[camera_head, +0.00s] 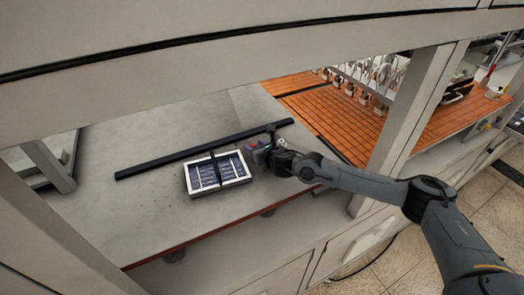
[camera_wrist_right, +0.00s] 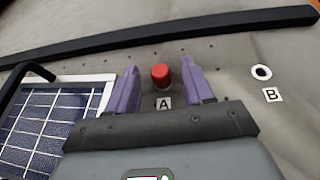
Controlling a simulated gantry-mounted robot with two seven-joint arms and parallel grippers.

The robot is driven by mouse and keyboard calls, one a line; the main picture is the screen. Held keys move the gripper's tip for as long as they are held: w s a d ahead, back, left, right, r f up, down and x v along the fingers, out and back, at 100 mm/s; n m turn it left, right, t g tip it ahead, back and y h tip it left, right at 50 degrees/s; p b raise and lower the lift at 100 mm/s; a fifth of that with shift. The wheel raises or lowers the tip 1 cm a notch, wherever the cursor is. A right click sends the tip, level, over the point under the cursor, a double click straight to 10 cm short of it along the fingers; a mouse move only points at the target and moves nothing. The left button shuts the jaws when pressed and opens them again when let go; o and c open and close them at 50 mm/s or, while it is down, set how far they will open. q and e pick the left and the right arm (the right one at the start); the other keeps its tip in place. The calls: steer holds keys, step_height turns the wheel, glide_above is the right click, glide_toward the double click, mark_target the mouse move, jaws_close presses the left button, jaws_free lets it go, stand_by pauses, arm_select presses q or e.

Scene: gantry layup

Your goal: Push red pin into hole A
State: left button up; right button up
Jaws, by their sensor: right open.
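The red pin (camera_wrist_right: 161,76) stands upright at the spot marked by label A (camera_wrist_right: 164,103), between the spread fingers of my right gripper (camera_wrist_right: 163,83) in the right wrist view. Both purple fingers are apart from it, with gaps on each side. The pin hides hole A. Hole B (camera_wrist_right: 261,72) shows as a dark opening with a white rim and its label B, to the right. In the head view my right gripper (camera_head: 258,152) is low over the table, right of the framed panel. My left gripper is not in view.
The white-framed panel (camera_head: 187,178) with a dark handle lies left of my right gripper. A long black bar (camera_head: 188,153) lies behind it on the grey table (camera_head: 112,220). An orange tiled area (camera_head: 350,122) is at the right, beside a grey post (camera_head: 406,125).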

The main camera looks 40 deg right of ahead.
steer(key=b+v, duration=0.1)
steer(key=v, duration=0.9)
steer(key=shift+d, duration=0.1)
steer(key=shift+s+r, duration=0.1)
steer(key=shift+s, duration=0.1)
